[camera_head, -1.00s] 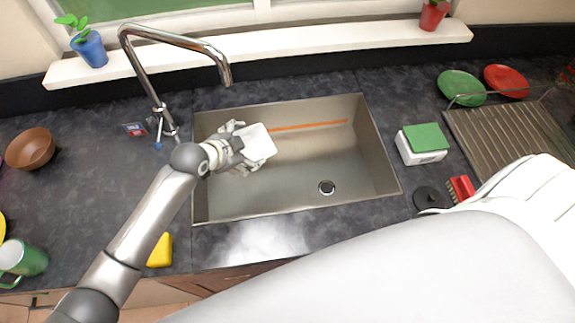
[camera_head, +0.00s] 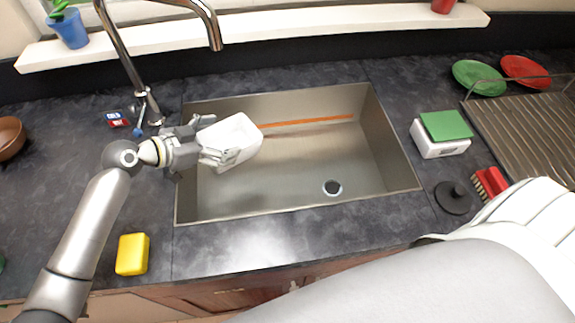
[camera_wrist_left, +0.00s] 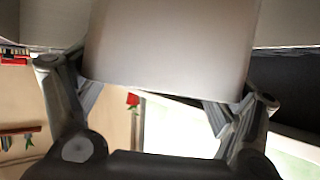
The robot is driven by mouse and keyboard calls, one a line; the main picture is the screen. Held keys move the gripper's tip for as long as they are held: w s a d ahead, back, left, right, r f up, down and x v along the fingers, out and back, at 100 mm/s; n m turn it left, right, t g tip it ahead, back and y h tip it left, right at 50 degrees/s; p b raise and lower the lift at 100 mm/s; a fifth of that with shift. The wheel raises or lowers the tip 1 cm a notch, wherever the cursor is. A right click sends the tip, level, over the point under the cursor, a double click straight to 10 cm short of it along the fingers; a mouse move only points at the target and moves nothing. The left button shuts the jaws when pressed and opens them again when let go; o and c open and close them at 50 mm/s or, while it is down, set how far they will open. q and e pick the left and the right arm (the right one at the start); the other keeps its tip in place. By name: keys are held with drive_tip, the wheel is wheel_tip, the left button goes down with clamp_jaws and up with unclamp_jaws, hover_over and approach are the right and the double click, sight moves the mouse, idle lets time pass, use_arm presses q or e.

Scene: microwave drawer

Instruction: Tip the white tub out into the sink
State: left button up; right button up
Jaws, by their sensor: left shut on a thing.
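The white tub (camera_head: 236,138) is above the left end of the sink (camera_head: 300,208) in the head view. It looks tilted, with its hollow side partly showing. My left gripper (camera_head: 212,145) is shut on the tub, with fingers on either side of it. In the left wrist view the tub (camera_wrist_left: 168,45) fills the upper middle between the two fingers (camera_wrist_left: 155,98). I cannot see any contents in the tub. The sink floor is bare around its round drain (camera_head: 332,188). My right gripper does not show.
A yellow sponge (camera_head: 132,254) lies at the front left. A white and green box (camera_head: 440,134), a black lid (camera_head: 453,198) and a red brush (camera_head: 490,182) are right of the sink. An orange strip (camera_head: 310,121) runs along the sink's back wall.

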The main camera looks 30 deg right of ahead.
use_arm(q)
drive_tip(key=shift+w+a+f+h+b, duration=0.2)
drive_tip(key=shift+f+h+b, duration=0.1)
drive_tip(key=shift+f+b, duration=0.15)
drive_tip(key=shift+r, duration=0.25)
drive_tip(key=shift+r+p, duration=1.2)
drive_tip(key=shift+r, duration=0.95)
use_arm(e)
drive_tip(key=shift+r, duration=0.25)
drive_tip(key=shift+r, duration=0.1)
